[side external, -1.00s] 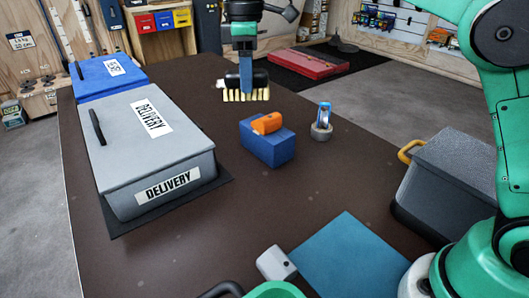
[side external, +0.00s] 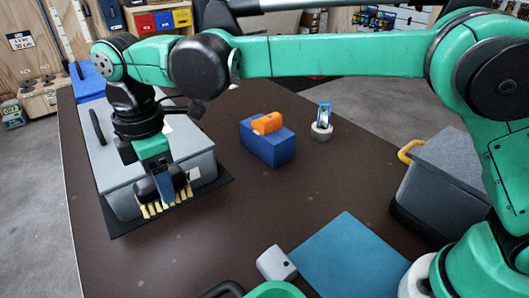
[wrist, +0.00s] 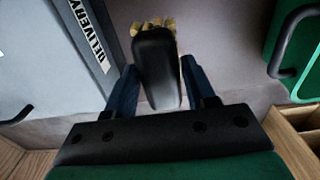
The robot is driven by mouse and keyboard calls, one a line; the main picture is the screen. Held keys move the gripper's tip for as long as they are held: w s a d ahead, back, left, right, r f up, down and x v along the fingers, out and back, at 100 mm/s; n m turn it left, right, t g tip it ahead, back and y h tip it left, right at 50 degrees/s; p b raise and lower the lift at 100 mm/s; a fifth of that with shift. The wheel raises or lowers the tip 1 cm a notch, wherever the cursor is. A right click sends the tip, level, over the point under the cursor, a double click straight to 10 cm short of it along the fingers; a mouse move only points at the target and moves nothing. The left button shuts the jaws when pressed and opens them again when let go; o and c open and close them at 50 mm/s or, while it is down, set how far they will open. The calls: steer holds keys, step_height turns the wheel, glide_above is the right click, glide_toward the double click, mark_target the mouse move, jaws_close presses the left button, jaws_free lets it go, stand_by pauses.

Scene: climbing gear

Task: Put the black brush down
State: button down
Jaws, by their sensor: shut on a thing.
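The black brush (side external: 178,179) has pale yellow bristles that point down in the side view. My gripper (side external: 164,188) is shut on it, with blue fingers on either side of its body. In the wrist view the brush (wrist: 155,62) lies between the two fingers of my gripper (wrist: 158,85), its bristles showing at the far end. In the side view the brush overlaps the front of the grey delivery box (side external: 196,160) and the edge of the black mat below. I cannot tell whether the bristles touch anything.
A blue block (side external: 268,149) with an orange item (side external: 267,123) on it stands mid-table, beside a tape roll (side external: 321,132). A teal mat (side external: 350,262) and grey toolbox (side external: 445,180) are at right. A green bin (wrist: 298,50) shows in the wrist view. The table's front left is bare.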

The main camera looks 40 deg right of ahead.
step_height(320, 180, down, 12)
steer(key=shift+r, duration=0.25)
steer(key=shift+c, duration=1.5)
jaws_free()
steer(key=shift+f, duration=0.15)
step_height(320, 180, up, 12)
steer(key=shift+r, duration=0.1)
steer(key=d+r+m+t, duration=0.25)
steer(key=d+m, duration=0.25)
steer(key=d, duration=0.3)
steer(key=s+d+f+m+t, duration=0.1)
steer(key=s+d+m+t, duration=0.1)
steer(key=s+d+m, duration=0.2)
steer(key=s+d+f+m+t, duration=0.1)
steer(key=s+d+m+t, duration=0.1)
steer(key=s+d+m, duration=0.3)
steer(key=d+m, duration=0.4)
steer(key=d, duration=0.4)
steer(key=shift+s+d+f+t, duration=0.15)
steer(key=shift+d+f+t, duration=0.1)
steer(key=shift+t, duration=0.1)
